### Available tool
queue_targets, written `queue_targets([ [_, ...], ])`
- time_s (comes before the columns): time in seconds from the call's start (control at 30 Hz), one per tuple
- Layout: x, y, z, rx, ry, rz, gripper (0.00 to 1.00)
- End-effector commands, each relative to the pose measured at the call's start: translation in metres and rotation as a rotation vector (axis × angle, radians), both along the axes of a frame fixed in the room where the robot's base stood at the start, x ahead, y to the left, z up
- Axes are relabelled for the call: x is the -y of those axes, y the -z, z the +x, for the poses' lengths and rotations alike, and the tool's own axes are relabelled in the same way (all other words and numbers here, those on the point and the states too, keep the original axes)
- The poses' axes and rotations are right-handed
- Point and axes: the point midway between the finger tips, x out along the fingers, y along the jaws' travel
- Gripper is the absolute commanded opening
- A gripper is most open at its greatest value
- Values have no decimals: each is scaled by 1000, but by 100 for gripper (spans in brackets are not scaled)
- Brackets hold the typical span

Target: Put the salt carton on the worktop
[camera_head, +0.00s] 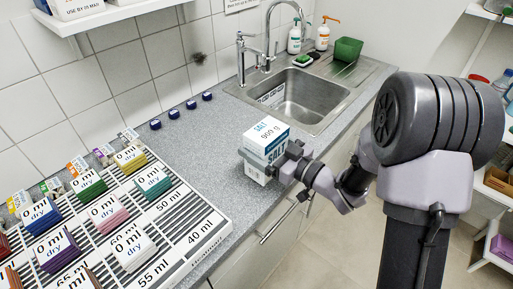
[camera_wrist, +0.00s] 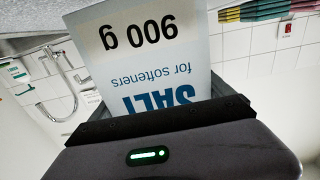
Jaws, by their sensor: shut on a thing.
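The salt carton (camera_head: 268,140) is a white and blue box marked "SALT" and "900 g". It is upright at the front edge of the grey speckled worktop (camera_head: 208,146). My gripper (camera_head: 285,163) is shut on the carton from its front right side. In the wrist view the carton (camera_wrist: 140,55) stands close beyond my gripper (camera_wrist: 165,115) and appears upside down. I cannot tell whether the carton's base touches the worktop.
A white rack (camera_head: 185,235) with several coloured blocks labelled "0 ml dry" fills the left. A sink (camera_head: 305,98) with a tap lies behind the carton. Several dark blue caps (camera_head: 173,113) line the wall.

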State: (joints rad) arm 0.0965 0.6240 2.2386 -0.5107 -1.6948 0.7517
Motion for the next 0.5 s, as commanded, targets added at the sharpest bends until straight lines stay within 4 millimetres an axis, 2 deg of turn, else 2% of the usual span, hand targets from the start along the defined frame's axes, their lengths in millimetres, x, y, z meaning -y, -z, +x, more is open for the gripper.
queue_targets([
  [0.1, -10, 4, 28, 5, -1, 0, 18],
  [0.2, -14, 5, 41, 3, -1, 0, 18],
  [0.33, -16, 12, 47, 1, 1, 0, 18],
  [0.5, -15, 41, 46, 1, 1, 1, 18],
])
